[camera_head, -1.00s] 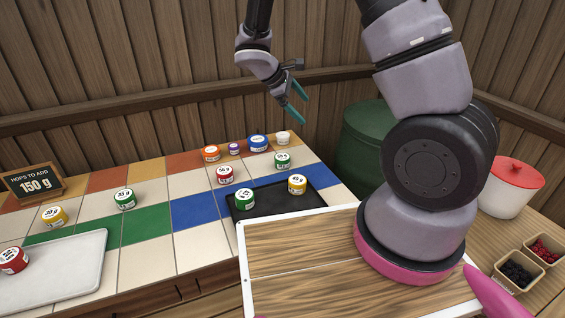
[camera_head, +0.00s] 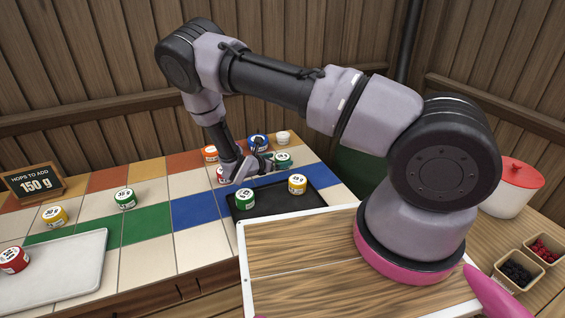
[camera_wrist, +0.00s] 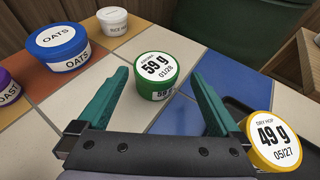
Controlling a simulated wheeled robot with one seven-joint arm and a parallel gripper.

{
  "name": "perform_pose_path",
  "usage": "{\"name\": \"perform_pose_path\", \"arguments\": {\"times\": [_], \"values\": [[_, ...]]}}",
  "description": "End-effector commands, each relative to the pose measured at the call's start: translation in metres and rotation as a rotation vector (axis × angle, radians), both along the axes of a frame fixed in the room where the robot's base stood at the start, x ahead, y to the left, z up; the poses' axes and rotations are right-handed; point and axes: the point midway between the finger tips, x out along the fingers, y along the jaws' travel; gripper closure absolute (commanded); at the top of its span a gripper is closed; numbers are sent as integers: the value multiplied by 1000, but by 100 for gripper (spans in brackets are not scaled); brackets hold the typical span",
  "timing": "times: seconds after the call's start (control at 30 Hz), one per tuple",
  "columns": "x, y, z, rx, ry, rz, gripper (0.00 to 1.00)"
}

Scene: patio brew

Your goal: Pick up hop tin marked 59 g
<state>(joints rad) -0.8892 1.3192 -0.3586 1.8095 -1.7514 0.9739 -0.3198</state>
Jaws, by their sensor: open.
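The green hop tin marked 59 g (camera_wrist: 157,78) stands upright on the tiles in the wrist view, white label up. It also shows in the head view (camera_head: 283,160), partly hidden by my gripper. My gripper (camera_head: 262,160) is open and empty. In the wrist view its two teal fingers reach toward the tin from either side, and the tin sits just beyond and between their tips. I cannot tell whether either finger touches it.
A yellow tin marked 49 g (camera_wrist: 273,143) stands close to the right finger, on the black tray (camera_head: 270,202). A green tin (camera_head: 245,199) shares that tray. A blue oats tub (camera_wrist: 57,45) and a white tub (camera_wrist: 113,20) stand behind. A red tin (camera_head: 221,173) is partly hidden by my gripper.

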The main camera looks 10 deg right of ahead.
Motion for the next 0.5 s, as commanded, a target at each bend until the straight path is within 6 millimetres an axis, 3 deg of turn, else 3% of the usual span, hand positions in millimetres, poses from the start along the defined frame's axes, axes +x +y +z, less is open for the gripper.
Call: {"name": "perform_pose_path", "arguments": {"times": [0.5], "values": [[42,-39,-26,2,-1,-4,0]]}}
